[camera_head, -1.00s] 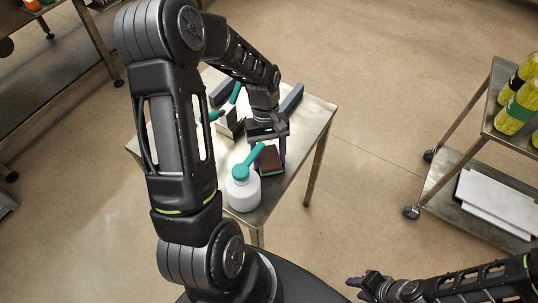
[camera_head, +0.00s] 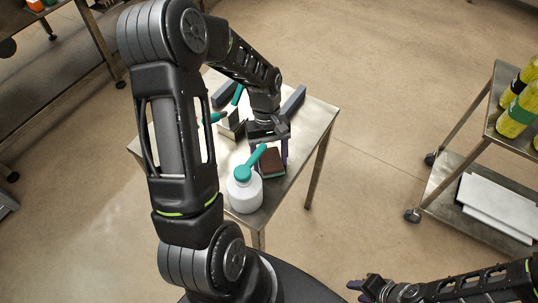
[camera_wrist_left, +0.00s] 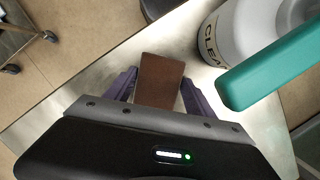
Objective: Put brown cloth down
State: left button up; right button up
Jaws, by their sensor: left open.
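The brown cloth (camera_head: 272,163) is a small folded block at the front right of the metal table, beside the white bottle. In the left wrist view the brown cloth (camera_wrist_left: 160,80) lies between the two purple fingers of my left gripper (camera_wrist_left: 159,90), with a narrow gap visible on either side. My left gripper (camera_head: 270,152) points down over the cloth and is open. A thin green edge shows under the cloth in the head view. My right gripper (camera_head: 362,290) is at the bottom right, away from the table, and its jaw opening is unclear.
The white bottle (camera_head: 244,194) with a teal handle stands close to the cloth; it also shows in the left wrist view (camera_wrist_left: 238,35). Dark grey bars and a small box (camera_head: 232,125) lie farther back. A cart (camera_head: 460,165) with yellow bottles stands at right.

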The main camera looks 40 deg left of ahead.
aim_at(268, 151)
pick_arm(q)
jog(key=shift+d, duration=0.2)
jog(key=shift+w+r, duration=0.1)
jog(key=shift+r, duration=0.05)
jog(key=b+v, duration=0.1)
jog(key=v, duration=1.1)
jog(key=shift+a, duration=0.1)
